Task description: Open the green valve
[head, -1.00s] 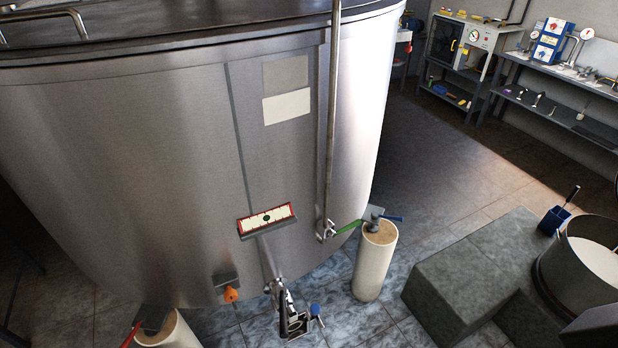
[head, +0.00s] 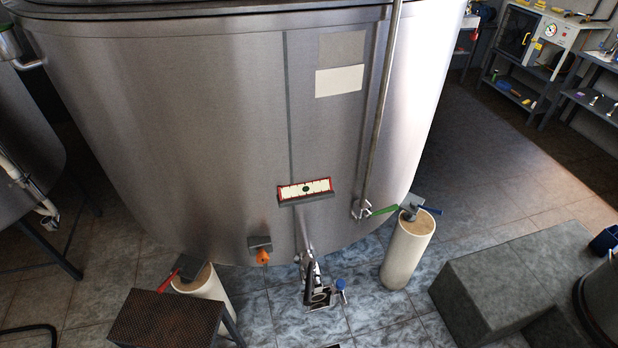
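The green valve handle (head: 384,210) is at the lower right of the big steel tank (head: 180,120). It sticks out to the right from a small metal fitting (head: 360,209) at the foot of a thin vertical pipe (head: 380,110). Its far end is close to the top of a pale cylindrical support leg (head: 407,253); I cannot tell whether they touch. Neither of my grippers is in view.
A grey stepped block (head: 500,275) stands on the floor at right. A dark grated step (head: 165,318) is at lower left. A pipe outlet with a blue handle (head: 340,284) juts out at bottom centre. Tiled floor (head: 385,325) is clear between outlet and block.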

